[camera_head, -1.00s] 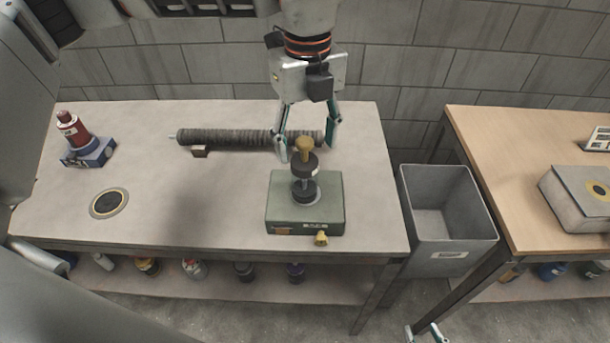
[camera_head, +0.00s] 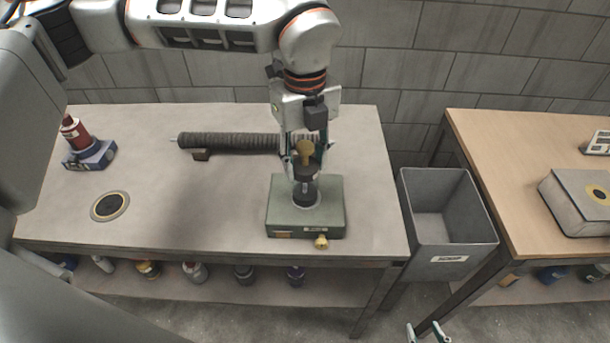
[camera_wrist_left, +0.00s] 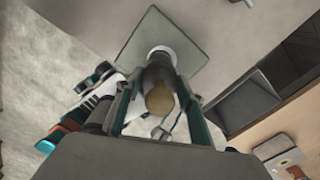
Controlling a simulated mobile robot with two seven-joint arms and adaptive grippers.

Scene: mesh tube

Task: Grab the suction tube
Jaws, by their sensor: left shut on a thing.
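A long dark ribbed tube (camera_head: 225,140) lies across the back of the pale table on a small brown support (camera_head: 201,155). Its right end is partly hidden behind my left gripper. A black post with a brass knob (camera_head: 305,153) stands upright on a green box (camera_head: 282,217). My left gripper (camera_head: 305,163) is at the post, its fingers on either side and shut on it just below the knob. The post also shows between the fingers in the left wrist view (camera_wrist_left: 160,75). My right gripper (camera_head: 425,333) is at the bottom edge, its fingers apart and empty.
A red bottle on a blue base (camera_head: 90,156) stands at the table's left, with a round dark disc (camera_head: 110,206) in front. A grey bin (camera_head: 450,258) is between this table and a wooden table (camera_head: 490,150). The middle-left tabletop is clear.

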